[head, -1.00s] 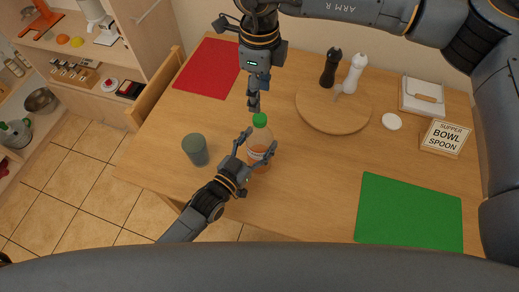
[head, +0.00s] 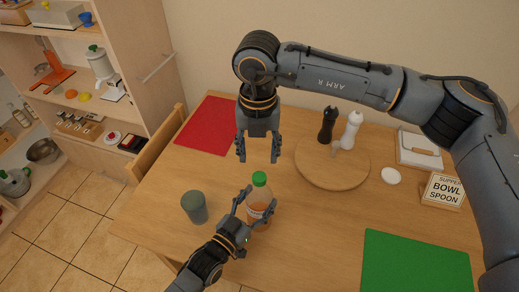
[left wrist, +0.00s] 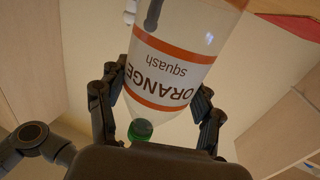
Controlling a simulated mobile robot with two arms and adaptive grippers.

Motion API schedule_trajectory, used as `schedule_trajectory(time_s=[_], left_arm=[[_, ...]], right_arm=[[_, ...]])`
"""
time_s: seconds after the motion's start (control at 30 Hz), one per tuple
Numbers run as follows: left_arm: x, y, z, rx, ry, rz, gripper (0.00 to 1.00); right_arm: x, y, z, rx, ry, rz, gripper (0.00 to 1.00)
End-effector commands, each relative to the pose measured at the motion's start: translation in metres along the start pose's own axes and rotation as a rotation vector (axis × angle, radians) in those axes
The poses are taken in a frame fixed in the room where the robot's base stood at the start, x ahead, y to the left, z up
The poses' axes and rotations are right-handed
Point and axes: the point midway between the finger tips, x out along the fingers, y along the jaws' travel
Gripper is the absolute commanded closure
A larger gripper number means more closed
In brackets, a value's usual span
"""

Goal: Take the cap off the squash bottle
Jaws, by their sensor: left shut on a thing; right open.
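The squash bottle (head: 257,212) stands on the wooden table with orange liquid in it and its green cap (head: 260,179) on top. In the left wrist view the bottle's orange and white label (left wrist: 172,70) and the green cap (left wrist: 140,130) show, with the label text upside down. My left gripper (head: 259,202) is shut around the bottle's body, a finger on each side; these fingers also show in the left wrist view (left wrist: 158,100). My right gripper (head: 258,156) is open and empty, fingers pointing down, just above the cap in the picture and apart from it.
A grey-green cup (head: 194,207) stands left of the bottle. A round wooden board (head: 330,172) with dark and white mills (head: 350,130) lies to the right. A red mat (head: 207,125), a green mat (head: 415,265) and a sign (head: 444,190) are also on the table.

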Motion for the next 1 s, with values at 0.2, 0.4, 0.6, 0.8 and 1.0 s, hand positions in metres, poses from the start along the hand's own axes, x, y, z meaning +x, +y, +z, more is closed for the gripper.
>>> schedule_trajectory(time_s=[0.2,0.4,0.6,0.8,1.0], left_arm=[[0.0,0.0,0.001,-0.001,-0.002,0.0,1.0],[0.0,0.0,0.001,-0.001,-0.002,0.0,1.0],[0.0,0.0,0.001,-0.001,-0.002,0.0,1.0],[0.0,0.0,0.001,-0.001,-0.002,0.0,1.0],[0.0,0.0,0.001,-0.001,-0.002,0.0,1.0]], right_arm=[[0.001,-0.001,0.0,0.49,0.003,0.0,0.49],[0.001,-0.002,0.001,0.853,0.004,-0.001,0.49],[0.001,-0.002,0.002,1.034,0.005,-0.002,0.49],[0.017,-0.003,0.002,1.065,0.005,-0.004,0.49],[0.049,-0.003,0.001,1.063,0.007,-0.004,0.49]])
